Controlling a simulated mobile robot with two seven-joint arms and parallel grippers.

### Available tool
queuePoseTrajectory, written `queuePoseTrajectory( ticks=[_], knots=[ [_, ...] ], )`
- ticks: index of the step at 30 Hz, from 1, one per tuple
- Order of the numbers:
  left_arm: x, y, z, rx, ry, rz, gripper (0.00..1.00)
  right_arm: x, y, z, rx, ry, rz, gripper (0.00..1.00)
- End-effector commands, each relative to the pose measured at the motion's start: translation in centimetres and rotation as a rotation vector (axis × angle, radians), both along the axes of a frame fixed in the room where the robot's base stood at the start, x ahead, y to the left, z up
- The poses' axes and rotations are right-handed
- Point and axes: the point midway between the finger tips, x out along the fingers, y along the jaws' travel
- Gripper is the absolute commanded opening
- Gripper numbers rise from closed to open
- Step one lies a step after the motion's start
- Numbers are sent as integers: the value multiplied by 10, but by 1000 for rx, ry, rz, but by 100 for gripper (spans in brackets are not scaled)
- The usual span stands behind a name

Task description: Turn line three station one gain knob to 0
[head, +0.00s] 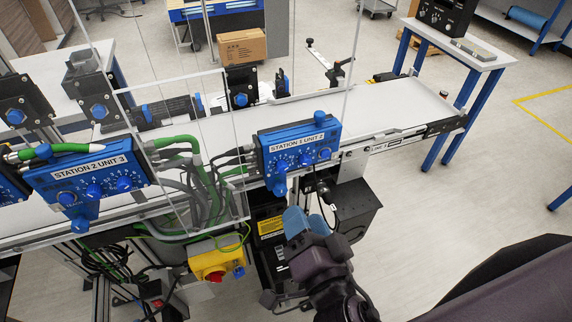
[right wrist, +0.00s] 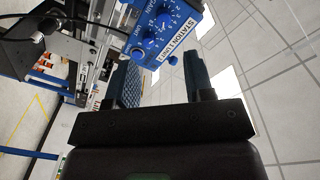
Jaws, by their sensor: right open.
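A blue control box (head: 298,146) labelled "STATION 1 UNIT 2" is mounted on the near side of the conveyor. It carries blue knobs on its face; the scale marks are too small to read in the head view. My left gripper is not in view.
Another blue box (head: 88,178) labelled "STATION 2 UNIT 3" is at left. A clear panel (head: 190,130) stands between the boxes, with green and black cables (head: 205,180) around it. A yellow box with a red knob (head: 217,260) hangs below.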

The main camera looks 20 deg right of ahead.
Motion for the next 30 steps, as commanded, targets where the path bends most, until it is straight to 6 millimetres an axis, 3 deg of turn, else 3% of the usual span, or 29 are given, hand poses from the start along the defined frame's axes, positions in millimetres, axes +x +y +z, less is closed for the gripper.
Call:
queuePoseTrajectory(
  ticks=[8, 21, 30],
  knots=[
    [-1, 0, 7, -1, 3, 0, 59, 13, 2, 8, 19, -15, 1, 48],
    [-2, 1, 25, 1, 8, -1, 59, 67, 0, 8, 17, -12, 1, 48],
    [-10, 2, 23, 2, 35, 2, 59, 98, -1, 6, 18, -10, -1, 48]
  ],
)
